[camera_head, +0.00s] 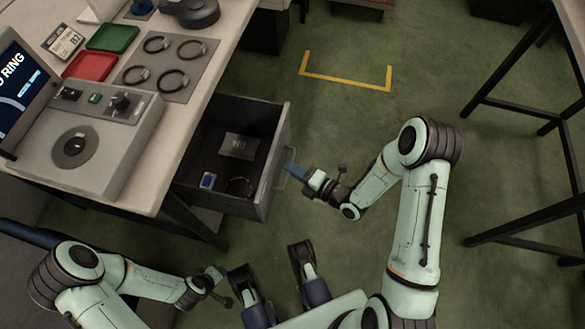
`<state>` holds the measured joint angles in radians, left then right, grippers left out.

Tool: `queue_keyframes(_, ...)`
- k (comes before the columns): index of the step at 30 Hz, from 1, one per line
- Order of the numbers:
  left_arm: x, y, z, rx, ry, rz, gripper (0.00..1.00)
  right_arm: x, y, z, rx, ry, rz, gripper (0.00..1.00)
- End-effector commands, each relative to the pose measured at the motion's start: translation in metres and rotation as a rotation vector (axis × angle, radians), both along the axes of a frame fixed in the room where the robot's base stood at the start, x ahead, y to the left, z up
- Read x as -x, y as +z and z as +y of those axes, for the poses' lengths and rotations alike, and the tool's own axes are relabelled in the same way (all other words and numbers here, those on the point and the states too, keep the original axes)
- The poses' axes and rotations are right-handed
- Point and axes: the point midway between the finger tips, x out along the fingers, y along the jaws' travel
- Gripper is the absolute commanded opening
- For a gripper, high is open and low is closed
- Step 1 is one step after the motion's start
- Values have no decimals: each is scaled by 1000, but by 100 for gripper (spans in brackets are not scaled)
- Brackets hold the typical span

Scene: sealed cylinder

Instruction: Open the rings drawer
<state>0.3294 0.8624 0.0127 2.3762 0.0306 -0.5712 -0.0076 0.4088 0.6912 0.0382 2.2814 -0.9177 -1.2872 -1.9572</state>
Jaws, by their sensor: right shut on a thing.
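The rings drawer (278,158) is a grey metal drawer under the workbench, standing pulled out with its inside visible. Its handle (279,182) is on the front face. My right gripper (292,170) reaches the drawer front from the right and is shut on the handle; the fingertips partly cover it. Inside the drawer lie a dark ring (239,187), a small blue and white item (208,180) and a flat grey block (239,146). My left gripper (217,272) is low in the picture, apart from the drawer; its jaw opening is too small to tell.
The workbench (216,22) carries a grey control unit (92,145), a screen (18,85), a red tray (89,66), a green tray (112,38) and a plate (168,94) with several rings. Green floor (340,120) with a yellow marking is free right of the drawer. Dark table frames stand far right.

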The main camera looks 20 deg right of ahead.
Motion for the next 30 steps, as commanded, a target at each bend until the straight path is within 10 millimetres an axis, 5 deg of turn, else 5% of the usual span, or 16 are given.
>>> queue_keyframes(1,0,0,0,0,0,0,43,-1,1,0,0,-2,-3,0)
queue_keyframes(3,0,0,0,0,0,0,43,-1,1,0,0,-2,-3,32)
queue_keyframes(4,0,0,0,0,0,0,43,-1,1,0,0,-2,-3,38)
queue_keyframes(20,-2,3,0,0,-1,-8,43,7,2,-5,1,-2,1,38)
queue_keyframes(30,-19,25,-5,0,-6,-69,43,66,16,-41,1,-5,2,38)
